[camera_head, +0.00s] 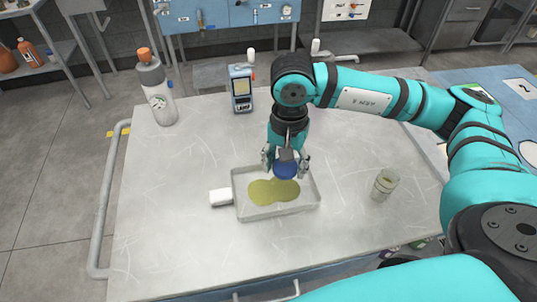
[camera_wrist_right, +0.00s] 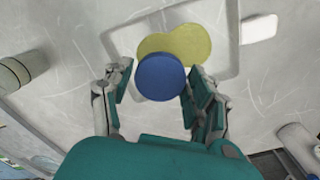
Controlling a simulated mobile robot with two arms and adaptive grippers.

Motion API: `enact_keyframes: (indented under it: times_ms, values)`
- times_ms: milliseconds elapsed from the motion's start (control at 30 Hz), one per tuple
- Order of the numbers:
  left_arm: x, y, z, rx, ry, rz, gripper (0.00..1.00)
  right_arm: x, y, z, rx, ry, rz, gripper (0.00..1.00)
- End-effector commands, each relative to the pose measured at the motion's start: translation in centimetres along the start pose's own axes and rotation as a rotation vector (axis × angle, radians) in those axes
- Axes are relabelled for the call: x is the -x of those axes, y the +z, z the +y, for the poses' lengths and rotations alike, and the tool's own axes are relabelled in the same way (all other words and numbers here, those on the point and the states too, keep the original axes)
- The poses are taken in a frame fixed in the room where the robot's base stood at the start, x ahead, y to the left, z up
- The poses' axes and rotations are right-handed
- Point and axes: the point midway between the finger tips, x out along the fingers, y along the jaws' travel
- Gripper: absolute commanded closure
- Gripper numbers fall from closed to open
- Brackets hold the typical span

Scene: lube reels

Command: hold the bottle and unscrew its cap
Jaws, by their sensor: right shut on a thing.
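My right gripper (camera_head: 286,164) points down over the tray and is shut on a round blue piece (camera_head: 286,171). The piece also shows between the fingers in the wrist view (camera_wrist_right: 160,78). I cannot tell whether it is a loose cap or part of something larger. A grey-white bottle (camera_head: 159,98) with an orange cap (camera_head: 144,54) stands upright at the table's back left, apart from my gripper. My left gripper is out of view.
A small clear jar (camera_head: 384,184) stands at the right. The table's front left is bare.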

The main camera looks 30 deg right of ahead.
Motion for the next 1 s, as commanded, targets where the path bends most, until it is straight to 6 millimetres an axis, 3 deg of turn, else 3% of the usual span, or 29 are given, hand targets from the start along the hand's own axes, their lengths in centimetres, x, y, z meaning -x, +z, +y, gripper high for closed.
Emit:
enact_keyframes:
  times_ms: [33, 200, 433, 567, 1000]
  values:
    - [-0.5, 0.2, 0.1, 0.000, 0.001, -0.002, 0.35, -1.3, -0.3, 0.9, -0.101, 0.007, -0.006, 0.82]
    - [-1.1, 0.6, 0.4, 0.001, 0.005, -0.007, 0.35, -3.0, -1.6, 2.6, -0.388, 0.005, -0.002, 0.82]
    - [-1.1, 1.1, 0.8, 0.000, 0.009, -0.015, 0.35, -3.6, -2.7, 3.4, -0.549, 0.000, -0.001, 0.82]
    - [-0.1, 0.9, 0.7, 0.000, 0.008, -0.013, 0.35, -3.6, -4.0, 1.6, -0.560, -0.002, -0.004, 0.82]
    - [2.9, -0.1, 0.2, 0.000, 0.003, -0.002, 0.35, -4.7, -10.9, -7.0, -0.556, 0.000, -0.004, 0.82]
